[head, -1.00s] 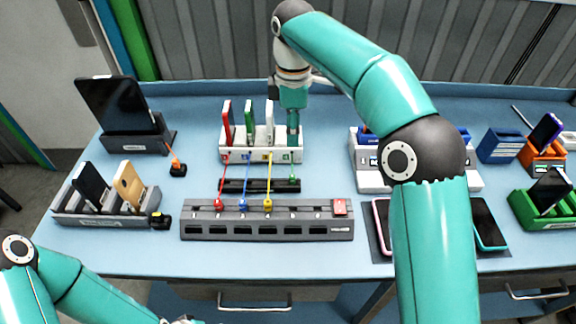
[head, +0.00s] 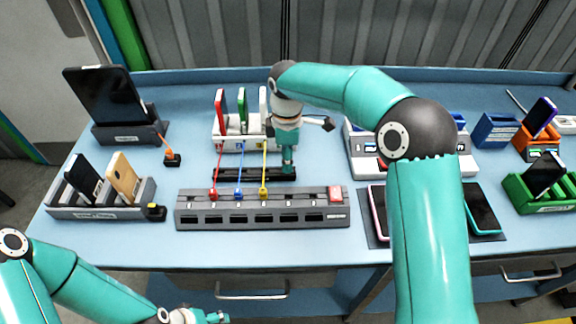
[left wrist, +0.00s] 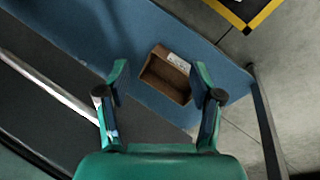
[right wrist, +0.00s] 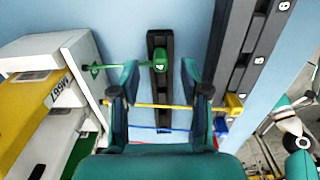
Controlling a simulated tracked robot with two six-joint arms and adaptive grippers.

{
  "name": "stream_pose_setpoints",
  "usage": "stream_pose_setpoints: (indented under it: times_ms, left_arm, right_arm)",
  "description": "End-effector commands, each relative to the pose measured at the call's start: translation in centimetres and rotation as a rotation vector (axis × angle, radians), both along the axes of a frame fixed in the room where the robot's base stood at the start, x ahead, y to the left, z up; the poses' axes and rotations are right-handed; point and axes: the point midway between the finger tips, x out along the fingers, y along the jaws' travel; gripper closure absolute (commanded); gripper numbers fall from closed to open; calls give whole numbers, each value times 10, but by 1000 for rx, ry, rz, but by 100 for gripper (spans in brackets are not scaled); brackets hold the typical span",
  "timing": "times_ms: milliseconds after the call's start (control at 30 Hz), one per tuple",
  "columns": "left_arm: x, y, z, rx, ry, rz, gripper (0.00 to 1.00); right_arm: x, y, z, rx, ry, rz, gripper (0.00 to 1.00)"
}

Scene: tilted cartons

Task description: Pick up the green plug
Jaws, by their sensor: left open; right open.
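The green plug (right wrist: 160,58) sits on the dark narrow strip (right wrist: 160,112), with its green cable running left to the white multi-slot stand. My right gripper (right wrist: 160,71) is open, with one finger on each side of the plug and strip. I cannot tell whether the fingers touch the plug. In the head view my right gripper (head: 288,167) is over the right end of the dark strip (head: 232,174) and hides the green plug. My left gripper (left wrist: 160,70) is open and empty, low by the table's front; its tip shows at the bottom of the head view (head: 217,318).
Red (head: 213,194), blue (head: 239,194) and yellow (head: 264,193) plugs sit in the grey socket bar (head: 262,221), their cables crossing the dark strip. The white stand (head: 228,140) holds upright phones behind. A brown open box (left wrist: 166,76) lies below my left gripper.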

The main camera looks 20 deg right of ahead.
Motion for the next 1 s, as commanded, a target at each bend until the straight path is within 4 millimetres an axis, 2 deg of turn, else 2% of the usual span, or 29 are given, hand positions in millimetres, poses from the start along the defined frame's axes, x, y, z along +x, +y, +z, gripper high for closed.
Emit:
stream_pose_setpoints:
  times_ms: [33, 200, 467, 767, 1000]
  left_arm:
    - [0, 0, 6, 0, 0, 0, 34]
    - [0, 0, 8, 0, 0, 0, 34]
    - [0, 0, 8, 0, 0, 0, 34]
    - [0, 0, 8, 0, 0, 0, 34]
    - [0, 0, 8, 0, 0, 0, 34]
  right_arm:
    - [-1, -1, -6, -1, 7, 0, 54]
    - [-1, 0, -27, 0, 3, 1, 54]
    - [0, 0, -31, 0, 1, 1, 54]
    - [0, 1, -31, 0, 1, 2, 100]
    - [0, 1, -31, 1, 2, 3, 100]
